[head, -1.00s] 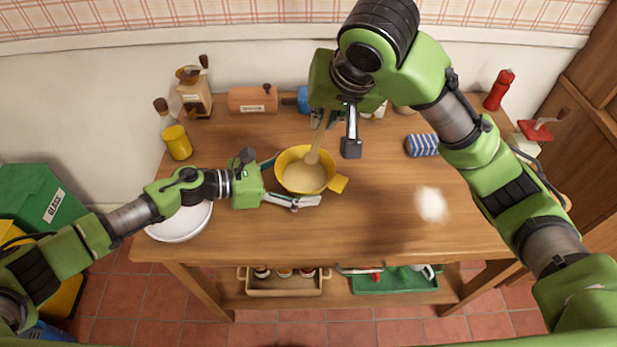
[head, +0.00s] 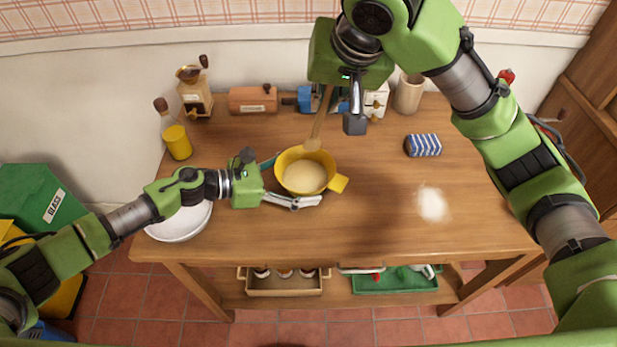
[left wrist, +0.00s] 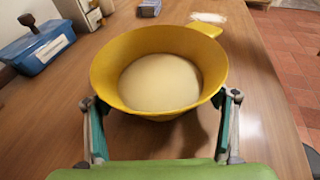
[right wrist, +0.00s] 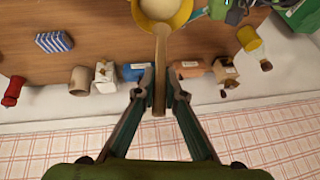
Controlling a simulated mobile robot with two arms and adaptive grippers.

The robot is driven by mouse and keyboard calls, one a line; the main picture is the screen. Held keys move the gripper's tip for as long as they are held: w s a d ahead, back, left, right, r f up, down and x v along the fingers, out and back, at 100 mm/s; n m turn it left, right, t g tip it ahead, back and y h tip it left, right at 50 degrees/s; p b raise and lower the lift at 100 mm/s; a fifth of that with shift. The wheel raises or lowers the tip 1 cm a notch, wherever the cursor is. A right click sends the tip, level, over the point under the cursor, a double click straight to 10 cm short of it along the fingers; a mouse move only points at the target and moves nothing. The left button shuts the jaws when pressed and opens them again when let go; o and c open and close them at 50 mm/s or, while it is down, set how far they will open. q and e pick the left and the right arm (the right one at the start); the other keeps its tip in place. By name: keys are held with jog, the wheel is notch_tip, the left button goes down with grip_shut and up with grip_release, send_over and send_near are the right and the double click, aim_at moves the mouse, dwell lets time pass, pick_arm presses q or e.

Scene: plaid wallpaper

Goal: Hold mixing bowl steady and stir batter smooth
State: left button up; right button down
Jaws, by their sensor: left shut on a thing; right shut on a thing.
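The yellow mixing bowl (head: 333,165) stands on the wooden table with smooth-looking pale batter (head: 301,177) inside; its handle points right. My left gripper (left wrist: 160,100) has its fingers on opposite sides of the bowl, shut on it; the bowl also fills the middle of the left wrist view (left wrist: 115,82). My right gripper (right wrist: 161,78) is shut on the handle of a wooden spoon (head: 320,118). The spoon slants down, its head over the bowl's far rim and clear of the batter. The handle shows between the fingers in the right wrist view (right wrist: 160,60).
A white plate (head: 182,222) lies near the left arm. A striped blue block (head: 423,145) and spilled white powder (head: 432,203) are on the right. The front right is otherwise clear.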

dwell(0.3)
pick_arm(q)
jog(key=o, duration=0.9)
jog(key=shift+a, duration=0.1)
jog(key=v, duration=1.2)
